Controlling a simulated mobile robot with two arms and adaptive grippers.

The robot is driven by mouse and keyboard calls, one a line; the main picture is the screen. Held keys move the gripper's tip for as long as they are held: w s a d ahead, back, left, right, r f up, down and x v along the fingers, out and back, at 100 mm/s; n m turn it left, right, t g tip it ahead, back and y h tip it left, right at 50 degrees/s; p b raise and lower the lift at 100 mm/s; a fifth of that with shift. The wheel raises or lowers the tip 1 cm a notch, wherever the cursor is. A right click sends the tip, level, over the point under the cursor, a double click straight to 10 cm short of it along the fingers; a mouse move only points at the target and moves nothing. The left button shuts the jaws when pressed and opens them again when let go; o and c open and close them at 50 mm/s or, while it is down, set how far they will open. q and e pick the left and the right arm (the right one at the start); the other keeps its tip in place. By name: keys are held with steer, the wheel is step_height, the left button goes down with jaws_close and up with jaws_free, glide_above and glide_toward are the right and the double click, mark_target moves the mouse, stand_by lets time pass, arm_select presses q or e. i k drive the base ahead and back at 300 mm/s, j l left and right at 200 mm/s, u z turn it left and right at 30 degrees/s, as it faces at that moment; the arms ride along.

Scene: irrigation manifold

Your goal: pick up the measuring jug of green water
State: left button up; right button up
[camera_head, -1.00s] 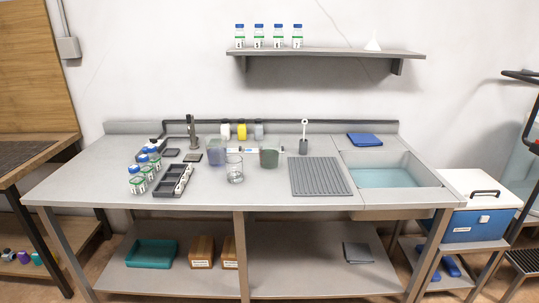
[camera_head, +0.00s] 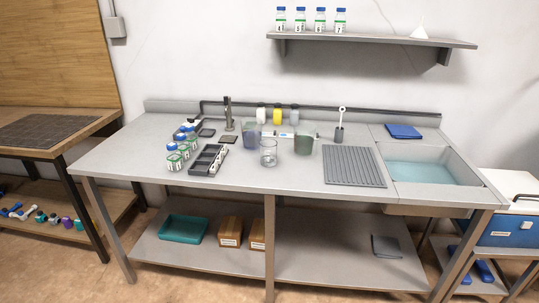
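A measuring jug of green water (camera_head: 304,144) stands upright on the grey worktop (camera_head: 310,190), right of the middle. To its left are an empty-looking clear glass beaker (camera_head: 268,153) and a jug with purple liquid (camera_head: 252,136). Neither of my grippers shows in the head view.
A grey ribbed draining mat (camera_head: 353,165) and a sink basin (camera_head: 435,172) lie to the right. Blue-capped bottles (camera_head: 180,152) and a dark rack (camera_head: 208,158) stand to the left. A brush in a holder (camera_head: 340,128) stands right of the green jug. The front worktop strip is clear.

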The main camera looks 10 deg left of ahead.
mark_target(305, 137)
steer(key=i+j+z, duration=0.1)
steer(key=j, duration=0.25)
steer(key=i+j+z, duration=0.1)
steer(key=i+j, duration=0.25)
steer(key=j, duration=0.35)
steer(key=i+j+z, duration=0.15)
steer(key=j, duration=0.15)
steer(key=i+j+z, duration=0.1)
steer(key=j, duration=0.3)
